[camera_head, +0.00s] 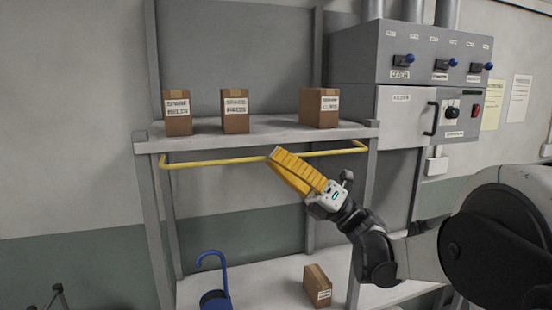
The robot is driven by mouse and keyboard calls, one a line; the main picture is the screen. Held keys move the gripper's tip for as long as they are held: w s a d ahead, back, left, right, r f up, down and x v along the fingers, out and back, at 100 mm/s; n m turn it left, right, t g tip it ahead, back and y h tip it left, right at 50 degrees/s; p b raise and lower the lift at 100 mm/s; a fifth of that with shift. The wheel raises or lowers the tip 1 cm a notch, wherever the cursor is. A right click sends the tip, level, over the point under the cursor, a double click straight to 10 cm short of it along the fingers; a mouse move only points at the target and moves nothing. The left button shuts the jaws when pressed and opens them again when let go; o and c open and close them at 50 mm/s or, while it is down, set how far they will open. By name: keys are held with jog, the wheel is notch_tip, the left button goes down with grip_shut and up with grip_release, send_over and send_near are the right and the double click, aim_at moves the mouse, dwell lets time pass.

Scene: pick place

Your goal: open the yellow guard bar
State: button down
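The yellow guard bar (215,161) runs across the front of the grey shelf rack, just below the upper shelf's edge. Its two ends bend in toward the rack near the posts. My gripper (272,156), with long ribbed yellow fingers, reaches up from the lower right. Its fingertips overlap the middle of the bar in the picture. The fingers lie close together and hide a short piece of the bar. I cannot tell whether they touch it or close around it.
Three brown boxes (177,114) stand on the upper shelf (275,130). Another box (316,287) and a blue hooked object (214,299) are on the lower shelf (255,290). A grey control cabinet (408,50) with blue levers stands at the right. The wall at left is clear.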

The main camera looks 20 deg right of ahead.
jog(key=shift+r+m+t+h+p, duration=0.5)
jog(key=shift+m+p, duration=0.2)
jog(key=shift+m, duration=0.2)
jog(key=shift+r+m+t+h+p, duration=0.45)
jog(key=shift+m+h+p, duration=0.2)
jog(key=shift+m, duration=0.25)
jog(key=shift+r+m+t+h+p, duration=0.2)
jog(key=shift+m+t+h+p, duration=0.25)
jog(key=shift+m+h+p, duration=0.4)
jog(key=shift+f+m, duration=0.15)
jog(key=shift+m, duration=0.2)
jog(key=shift+b, duration=0.3)
jog(key=c, duration=1.6)
grip_release()
jog(key=shift+o, duration=0.2)
jog(key=v, duration=1.2)
jog(key=shift+w+f, duration=0.1)
jog(key=shift+f, duration=0.05)
